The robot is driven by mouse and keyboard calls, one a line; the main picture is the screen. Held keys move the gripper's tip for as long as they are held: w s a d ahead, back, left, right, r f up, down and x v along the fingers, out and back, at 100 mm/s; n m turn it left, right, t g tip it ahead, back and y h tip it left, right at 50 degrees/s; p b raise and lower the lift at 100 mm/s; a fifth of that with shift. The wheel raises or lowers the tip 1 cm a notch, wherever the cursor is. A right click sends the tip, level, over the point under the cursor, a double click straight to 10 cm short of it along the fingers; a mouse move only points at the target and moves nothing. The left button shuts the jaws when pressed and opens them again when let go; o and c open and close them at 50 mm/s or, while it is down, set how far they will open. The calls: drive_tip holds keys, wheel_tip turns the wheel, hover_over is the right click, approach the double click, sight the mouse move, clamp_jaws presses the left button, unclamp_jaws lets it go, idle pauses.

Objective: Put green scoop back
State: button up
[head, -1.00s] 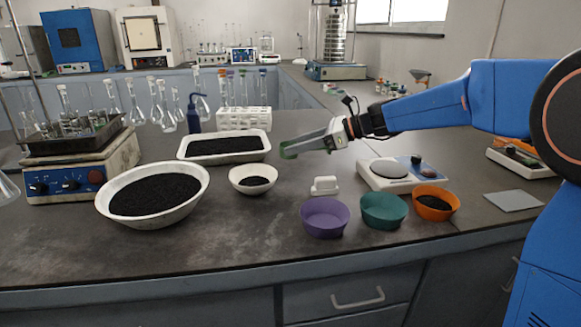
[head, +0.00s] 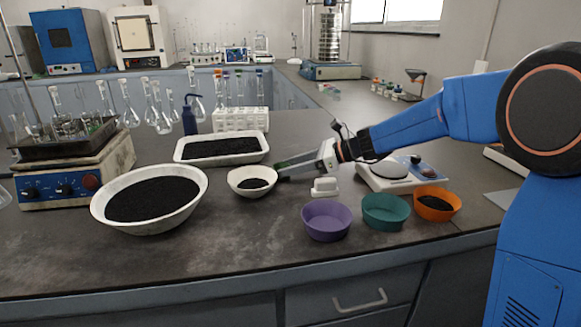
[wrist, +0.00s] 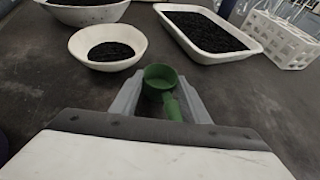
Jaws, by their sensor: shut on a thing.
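The green scoop (wrist: 160,82) is between the fingers of my gripper (wrist: 158,92) in the wrist view, with its handle toward my palm. Its cup looks empty. In the head view my gripper (head: 290,170) is low over the table, just right of the small white bowl (head: 252,182); the scoop there is mostly hidden by the fingers. The small white bowl holds a little black granular material and also shows in the wrist view (wrist: 85,55), ahead and left of the scoop. I cannot tell whether the scoop touches the table.
A large white bowl (head: 100,212) and a white tray (head: 262,153) hold black grains. A white block (head: 325,187), purple bowl (head: 326,222), teal bowl (head: 385,212), orange bowl (head: 436,205) and balance (head: 385,178) stand to the right. The front table is clear.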

drive_tip(key=o, duration=0.9)
drive_tip(key=shift+r, duration=0.15)
drive_tip(key=v, duration=1.1)
drive_tip(key=shift+d+r, duration=0.1)
drive_tip(key=shift+d, duration=0.1)
drive_tip(key=shift+s+d+r, duration=0.1)
drive_tip(key=shift+d, duration=0.15)
